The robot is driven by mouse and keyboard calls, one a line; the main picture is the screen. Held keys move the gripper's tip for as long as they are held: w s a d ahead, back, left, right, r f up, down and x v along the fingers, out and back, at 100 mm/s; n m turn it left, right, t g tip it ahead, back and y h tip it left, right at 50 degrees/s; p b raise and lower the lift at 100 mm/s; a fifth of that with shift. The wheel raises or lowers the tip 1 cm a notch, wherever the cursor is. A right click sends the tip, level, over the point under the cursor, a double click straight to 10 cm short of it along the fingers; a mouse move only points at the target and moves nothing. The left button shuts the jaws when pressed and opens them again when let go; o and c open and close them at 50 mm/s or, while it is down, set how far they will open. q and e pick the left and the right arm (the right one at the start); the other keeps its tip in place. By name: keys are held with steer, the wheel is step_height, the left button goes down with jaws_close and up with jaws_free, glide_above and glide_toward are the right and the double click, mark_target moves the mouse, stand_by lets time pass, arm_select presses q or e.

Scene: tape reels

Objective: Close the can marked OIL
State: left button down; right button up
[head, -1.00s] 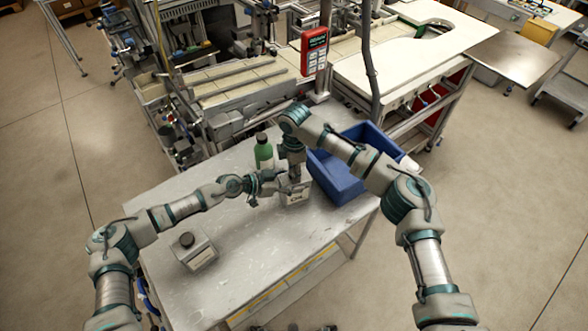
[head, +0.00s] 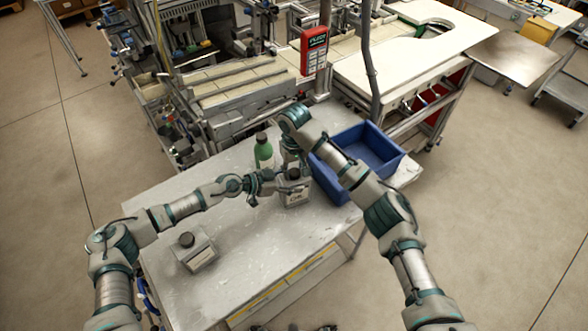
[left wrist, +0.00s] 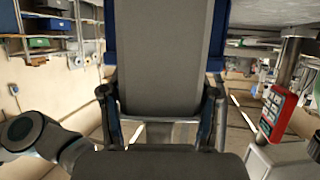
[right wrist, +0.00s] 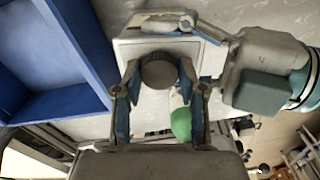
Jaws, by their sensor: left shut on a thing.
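A pale can (head: 296,196) with a label too small to read surely stands on the table. A dark round cap (head: 294,174) is at its top; I cannot tell whether it is screwed tight. My left gripper (head: 254,184) is shut on the can from the left. In the left wrist view the can's grey side (left wrist: 172,60) fills the space between the fingers. My right gripper (right wrist: 161,82) is above the can, pointing down. Its fingers are open on either side of the cap (right wrist: 159,70), with small gaps showing.
A second pale can (head: 198,256) with a dark cap stands at the table's front left. A blue bin (head: 383,166) is close on the right. The table's front middle is clear.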

arm_select(q)
steer(key=shift+s, duration=0.1)
arm_select(e)
steer(key=o, duration=0.5)
steer(key=shift+c, duration=0.2)
step_height(320, 180, up, 12)
steer(key=shift+w+a, duration=0.1)
arm_select(q)
steer(key=shift+c, duration=1.1)
jaws_free()
steer(key=shift+a, duration=0.1)
